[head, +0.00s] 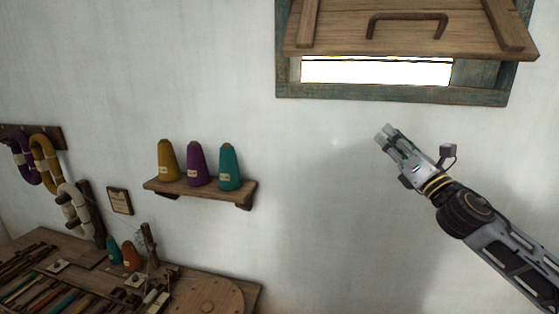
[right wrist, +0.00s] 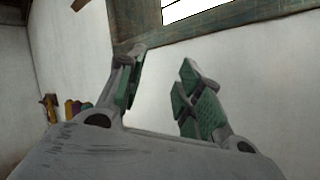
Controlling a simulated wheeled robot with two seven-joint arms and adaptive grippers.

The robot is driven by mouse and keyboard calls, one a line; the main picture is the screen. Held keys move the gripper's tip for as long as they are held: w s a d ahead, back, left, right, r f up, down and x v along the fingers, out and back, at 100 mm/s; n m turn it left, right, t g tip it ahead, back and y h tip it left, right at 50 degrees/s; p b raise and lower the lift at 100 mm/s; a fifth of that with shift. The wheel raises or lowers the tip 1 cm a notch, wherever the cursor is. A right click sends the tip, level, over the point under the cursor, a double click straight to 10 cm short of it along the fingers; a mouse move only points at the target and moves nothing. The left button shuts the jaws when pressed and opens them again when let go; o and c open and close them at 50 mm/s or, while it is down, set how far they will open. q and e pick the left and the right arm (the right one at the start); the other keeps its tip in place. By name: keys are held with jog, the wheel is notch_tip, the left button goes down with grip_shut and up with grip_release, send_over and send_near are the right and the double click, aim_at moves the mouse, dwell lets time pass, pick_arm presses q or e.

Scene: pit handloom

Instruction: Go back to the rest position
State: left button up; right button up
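My right gripper (head: 386,134) is raised in front of the white wall, just below the window, and points up and to the left. In the right wrist view its two green-padded fingers (right wrist: 160,80) stand apart with nothing between them. The window has a blue-grey wooden frame (head: 390,95) and a wooden shutter (head: 400,30) with a dark handle, tilted outward above a bright gap. The gripper looks apart from the frame. My left gripper is not in view.
A wall shelf (head: 200,189) holds yellow, purple and teal yarn cones. Below it, a wooden bench (head: 190,285) carries tools and more cones. Yarn hanks (head: 45,160) hang from a rack at the far left. The wall between shelf and gripper is bare.

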jog(key=s+f+m+g+h, duration=0.3)
jog(key=f+m, duration=0.5)
jog(key=f, duration=0.4)
jog(key=s+f+m+g+h, duration=0.25)
jog(key=f+m, duration=0.45)
jog(key=f, duration=0.5)
jog(key=s+f+m+g+h, duration=0.35)
jog(key=f+m, duration=0.45)
jog(key=f, duration=0.4)
jog(key=s+a+f+m+g+y, duration=0.1)
jog(key=s+a+f+m+g, duration=0.3)
jog(key=s+f, duration=0.6)
jog(key=s+a+f+m+g, duration=0.2)
jog(key=s+f+m+g, duration=0.4)
jog(key=s, duration=0.7)
notch_tip(320, 180, down, 35)
jog(key=s, duration=0.2)
jog(key=s+d+f, duration=0.2)
jog(key=s+f, duration=0.8)
jog(key=s, duration=0.1)
jog(key=s+d+f+g, duration=0.1)
jog(key=s+d+f, duration=0.1)
jog(key=s+f, duration=0.8)
jog(key=shift+s+b, duration=0.45)
jog(key=shift+s, duration=0.15)
